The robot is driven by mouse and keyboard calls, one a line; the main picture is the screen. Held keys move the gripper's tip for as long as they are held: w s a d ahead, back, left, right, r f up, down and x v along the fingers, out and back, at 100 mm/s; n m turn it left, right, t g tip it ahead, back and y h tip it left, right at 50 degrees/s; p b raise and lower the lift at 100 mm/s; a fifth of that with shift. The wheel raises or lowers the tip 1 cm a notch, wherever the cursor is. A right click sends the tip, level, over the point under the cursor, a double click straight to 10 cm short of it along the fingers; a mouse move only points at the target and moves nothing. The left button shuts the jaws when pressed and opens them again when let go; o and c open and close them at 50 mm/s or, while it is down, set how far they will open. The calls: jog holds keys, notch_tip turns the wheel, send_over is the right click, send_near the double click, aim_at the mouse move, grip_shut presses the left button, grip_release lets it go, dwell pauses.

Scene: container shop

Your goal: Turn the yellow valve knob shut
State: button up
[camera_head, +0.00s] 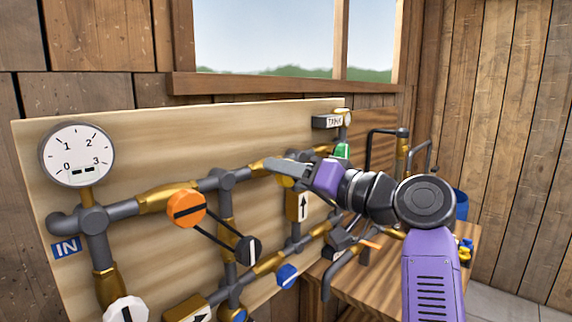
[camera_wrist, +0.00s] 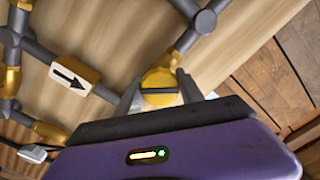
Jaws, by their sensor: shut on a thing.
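The yellow valve knob (camera_wrist: 159,87) is a round cap with a dark line across its face, mounted on a brass fitting of the upper grey pipe. In the wrist view my gripper (camera_wrist: 160,88) has one finger on each side of it and is shut on it. The dark line lies nearly level in that view. In the head view my gripper (camera_head: 285,175) reaches the pipe board from the right. There the knob (camera_head: 286,182) shows only as a yellow sliver beneath the fingers, and most of it is hidden.
An orange knob (camera_head: 187,209) is linked by dark bars to a black knob (camera_head: 249,251). A blue knob (camera_head: 287,275), a white knob (camera_head: 125,310) and a green part (camera_head: 342,151) are nearby. A gauge (camera_head: 77,154) sits top left. A wooden bench (camera_head: 385,268) stands at right.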

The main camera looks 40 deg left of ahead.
jog(key=m+p, duration=0.3)
jog(key=m, duration=0.1)
jog(key=shift+r, duration=0.15)
jog(key=shift+m+p, duration=1.25)
jog(key=shift+m, duration=0.65)
jog(key=shift+f, duration=0.2)
jog(key=o, duration=1.4)
jog(key=shift+d, duration=0.15)
jog(key=d, duration=0.2)
jog(key=d+b, duration=0.1)
jog(key=d, duration=0.2)
jog(key=d+b, duration=0.1)
jog(key=d, duration=0.1)
jog(key=shift+s+d, duration=0.25)
jog(key=shift+d, duration=0.05)
